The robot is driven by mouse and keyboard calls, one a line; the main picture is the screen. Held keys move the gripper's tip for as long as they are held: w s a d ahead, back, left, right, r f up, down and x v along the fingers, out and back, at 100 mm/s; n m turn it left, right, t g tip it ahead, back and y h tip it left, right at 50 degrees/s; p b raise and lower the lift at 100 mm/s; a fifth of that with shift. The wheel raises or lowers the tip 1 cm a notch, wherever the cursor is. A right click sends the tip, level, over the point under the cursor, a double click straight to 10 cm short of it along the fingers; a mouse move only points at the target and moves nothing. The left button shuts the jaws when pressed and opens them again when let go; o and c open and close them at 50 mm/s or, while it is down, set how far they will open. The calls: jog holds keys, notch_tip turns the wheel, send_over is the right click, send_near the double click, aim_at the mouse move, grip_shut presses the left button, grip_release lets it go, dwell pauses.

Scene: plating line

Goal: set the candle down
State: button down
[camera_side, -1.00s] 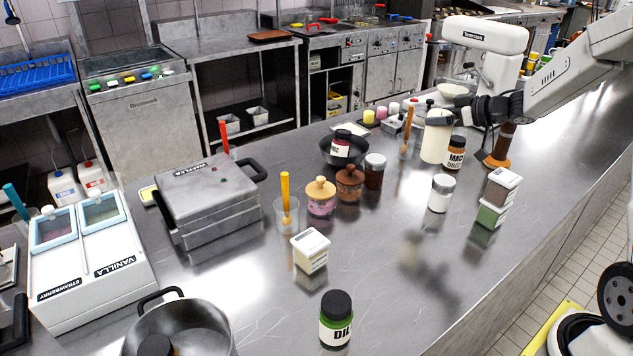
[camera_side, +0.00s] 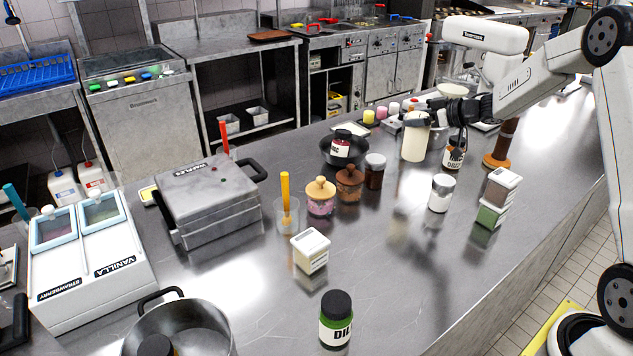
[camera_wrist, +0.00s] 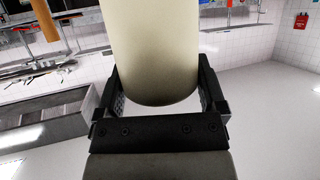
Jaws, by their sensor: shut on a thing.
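The candle (camera_side: 414,143) is a thick cream cylinder held upright in the side view, above the far part of the steel counter. My gripper (camera_side: 416,118) is shut on it near its top. In the wrist view the candle (camera_wrist: 150,50) fills the upper middle, between the two dark fingers of my gripper (camera_wrist: 155,85). The candle's lower end appears to be above the counter (camera_side: 385,255), but the exact gap is hard to tell.
A MAC-labelled jar (camera_side: 454,157) stands just right of the candle. A stand mixer (camera_side: 487,35) is behind. The counter's front middle is mostly clear.

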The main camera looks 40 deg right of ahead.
jog(key=w+d+f, duration=0.2)
jog(key=w+f, duration=0.4)
dwell(0.3)
jog(key=shift+w+d, duration=0.1)
jog(key=shift+w+f, duration=0.2)
jog(key=shift+f, duration=1.65)
jog(key=shift+f, duration=0.15)
grip_release()
